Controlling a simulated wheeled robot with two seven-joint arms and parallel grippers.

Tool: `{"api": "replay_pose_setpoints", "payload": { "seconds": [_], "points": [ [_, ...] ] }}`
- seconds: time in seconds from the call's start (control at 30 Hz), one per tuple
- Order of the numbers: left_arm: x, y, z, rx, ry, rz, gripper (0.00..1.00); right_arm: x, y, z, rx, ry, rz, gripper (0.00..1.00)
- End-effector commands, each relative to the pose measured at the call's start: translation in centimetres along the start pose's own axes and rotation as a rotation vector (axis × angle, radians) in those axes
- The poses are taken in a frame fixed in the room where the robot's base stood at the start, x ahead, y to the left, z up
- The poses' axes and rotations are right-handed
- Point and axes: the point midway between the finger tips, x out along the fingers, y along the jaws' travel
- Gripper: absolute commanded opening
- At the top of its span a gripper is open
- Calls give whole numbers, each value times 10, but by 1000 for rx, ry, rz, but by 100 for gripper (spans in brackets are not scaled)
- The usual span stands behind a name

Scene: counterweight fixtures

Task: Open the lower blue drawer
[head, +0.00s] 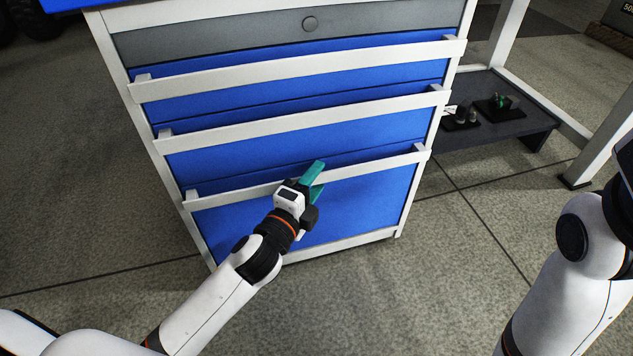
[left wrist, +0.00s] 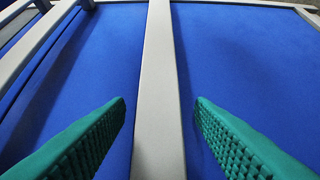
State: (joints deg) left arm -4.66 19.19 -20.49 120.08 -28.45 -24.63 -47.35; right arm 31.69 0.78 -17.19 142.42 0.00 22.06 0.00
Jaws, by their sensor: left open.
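The blue drawer cabinet has three stacked blue drawers, each with a long white bar handle. The lower blue drawer (head: 350,208) is the tallest front and looks shut. Its white handle (head: 375,165) runs along its top edge. My left gripper (head: 316,182) is at this handle, near its middle. In the left wrist view the green ridged fingers (left wrist: 160,135) are open, one on each side of the white handle bar (left wrist: 158,80), with a gap on both sides. My right gripper is not in view; only part of my right arm shows at the right edge.
Above are the middle drawer's handle (head: 300,121) and the upper drawer's handle (head: 300,70), close over the left gripper. A dark low shelf (head: 500,135) with small parts stands right of the cabinet. The floor in front is clear.

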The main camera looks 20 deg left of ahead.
Motion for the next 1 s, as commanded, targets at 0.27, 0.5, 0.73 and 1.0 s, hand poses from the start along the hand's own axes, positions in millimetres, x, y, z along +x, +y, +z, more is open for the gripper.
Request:
{"api": "replay_pose_setpoints", "payload": {
  "seconds": [0.27, 0.5, 0.73, 1.0],
  "points": [
    [12, 0, 0, 0, 0, -2, 49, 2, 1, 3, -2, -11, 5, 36],
    [12, 0, 0, -1, 0, -2, 41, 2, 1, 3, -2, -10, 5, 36],
    [11, 0, 0, -1, 0, -2, 3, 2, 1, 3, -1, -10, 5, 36],
    [12, 0, -1, -1, 1, -3, 0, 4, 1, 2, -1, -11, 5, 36]
  ]
}}
